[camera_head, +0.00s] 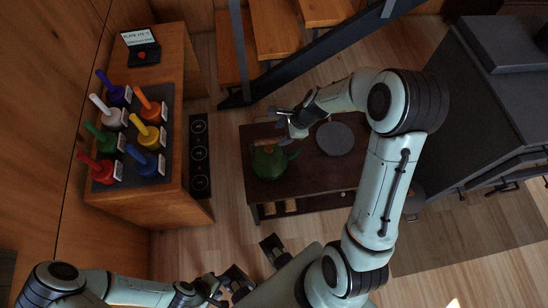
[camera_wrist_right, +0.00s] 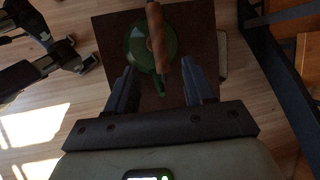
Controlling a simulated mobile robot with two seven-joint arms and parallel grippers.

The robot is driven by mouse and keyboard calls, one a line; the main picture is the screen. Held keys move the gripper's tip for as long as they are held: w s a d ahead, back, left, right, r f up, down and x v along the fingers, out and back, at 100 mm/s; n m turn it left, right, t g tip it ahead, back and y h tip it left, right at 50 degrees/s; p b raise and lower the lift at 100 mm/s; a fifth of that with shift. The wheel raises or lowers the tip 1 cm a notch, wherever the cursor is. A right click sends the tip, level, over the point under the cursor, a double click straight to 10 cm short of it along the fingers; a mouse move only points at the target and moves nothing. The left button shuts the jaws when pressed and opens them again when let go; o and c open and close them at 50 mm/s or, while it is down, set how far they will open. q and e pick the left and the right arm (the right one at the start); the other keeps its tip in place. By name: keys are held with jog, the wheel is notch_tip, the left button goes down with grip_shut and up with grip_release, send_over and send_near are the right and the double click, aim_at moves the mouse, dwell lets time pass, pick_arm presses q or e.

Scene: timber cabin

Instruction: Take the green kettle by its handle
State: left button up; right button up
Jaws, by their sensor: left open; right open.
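The green kettle (camera_head: 270,165) stands on a dark low table (camera_head: 310,180), with its brown wooden handle (camera_head: 262,143) on top. My right gripper (camera_head: 284,123) is at the far side of the kettle, near the handle. In the right wrist view, the kettle (camera_wrist_right: 138,48) is ahead of the open right gripper (camera_wrist_right: 160,76). The near end of the handle (camera_wrist_right: 156,35) appears between its fingertips; no contact is visible. My left gripper (camera_head: 254,264) is open and empty, low over the floor in front of the table.
A grey round plate or lid (camera_head: 335,138) lies on the table right of the kettle. A wooden counter (camera_head: 170,75) with several coloured plungers is at left. A dark stair beam (camera_head: 320,55) runs behind; a dark stove-like block (camera_head: 480,110) stands at right.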

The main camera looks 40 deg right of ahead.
aim_at(274, 139)
jog(key=b+x, duration=0.1)
jog(key=x, duration=0.7)
grip_shut()
jog(key=shift+w, duration=0.1)
dwell(1.3)
